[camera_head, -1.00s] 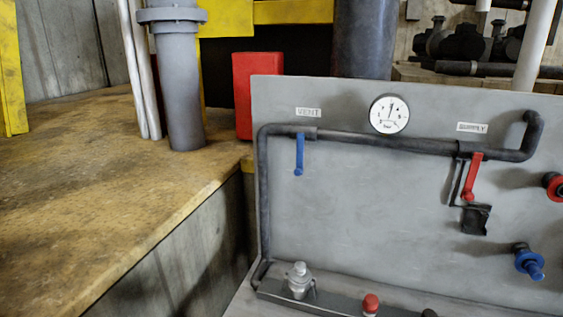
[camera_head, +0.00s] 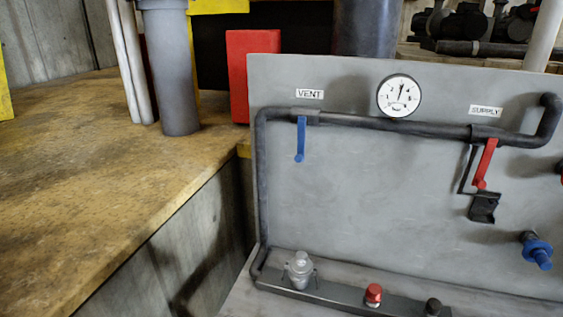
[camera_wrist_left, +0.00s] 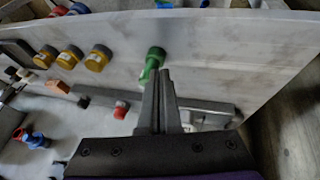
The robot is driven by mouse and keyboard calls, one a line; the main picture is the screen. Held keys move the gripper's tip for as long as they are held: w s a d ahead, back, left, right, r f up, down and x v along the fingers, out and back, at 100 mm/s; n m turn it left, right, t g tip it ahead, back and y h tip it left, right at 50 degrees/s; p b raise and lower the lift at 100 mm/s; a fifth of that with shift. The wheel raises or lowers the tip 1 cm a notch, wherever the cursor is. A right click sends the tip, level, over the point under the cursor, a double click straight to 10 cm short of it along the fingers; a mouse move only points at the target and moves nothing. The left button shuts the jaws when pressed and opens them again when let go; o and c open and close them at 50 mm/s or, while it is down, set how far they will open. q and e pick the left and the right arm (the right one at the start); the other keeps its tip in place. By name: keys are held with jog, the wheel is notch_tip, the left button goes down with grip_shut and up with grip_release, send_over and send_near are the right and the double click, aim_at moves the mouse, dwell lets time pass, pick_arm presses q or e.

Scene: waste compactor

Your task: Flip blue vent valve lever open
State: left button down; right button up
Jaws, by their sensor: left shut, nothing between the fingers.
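The blue vent valve lever (camera_head: 300,140) hangs straight down from the dark pipe (camera_head: 390,125), just below the VENT label (camera_head: 309,94), on the upper left of the grey panel (camera_head: 370,190). It stands across the horizontal pipe. Neither gripper shows in the head view. In the left wrist view my left gripper (camera_wrist_left: 163,72) has its dark fingers together with nothing between them. Its tips appear close to a green knob (camera_wrist_left: 153,62); I cannot tell whether they touch. I cannot make out the vent lever for certain in that view. My right gripper is in neither view.
A gauge (camera_head: 399,96) and a red supply lever (camera_head: 485,163) share the panel. A blue fitting (camera_head: 537,251) sits lower right. Along the panel's base are a grey valve (camera_head: 300,267) and a red cap (camera_head: 373,294). A yellowish ledge (camera_head: 90,190) lies left. Yellow caps (camera_wrist_left: 98,57) show in the wrist view.

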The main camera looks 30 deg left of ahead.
pick_arm(q)
jog(key=w+a+r+n+t+h, duration=0.1)
jog(key=w+a+r+n+t, duration=0.2)
jog(key=a+r, duration=0.4)
jog(key=w+a+r+n+t+h+b, duration=0.1)
jog(key=w+a+r+n+t, duration=0.2)
jog(key=r, duration=1.1)
jog(key=w+a+r+n+t+h+b, duration=0.1)
jog(key=w+a+r+n+t, duration=0.3)
jog(key=w+a+r, duration=0.3)
jog(key=a+r+t, duration=0.1)
jog(key=a+r, duration=0.3)
jog(key=a, duration=0.1)
jog(key=shift+w+a+r, duration=0.15)
jog(key=shift+r, duration=0.15)
send_near(300, 141)
jog(key=w+a+f, duration=0.2)
jog(key=w+f, duration=0.1)
jog(key=f, duration=0.1)
jog(key=shift+w+d+f, duration=0.1)
jog(key=shift+w+d, duration=0.25)
jog(key=shift+d, duration=0.35)
jog(key=shift+w+d, duration=0.35)
jog(key=shift+d, duration=0.35)
jog(key=shift+a, duration=0.1)
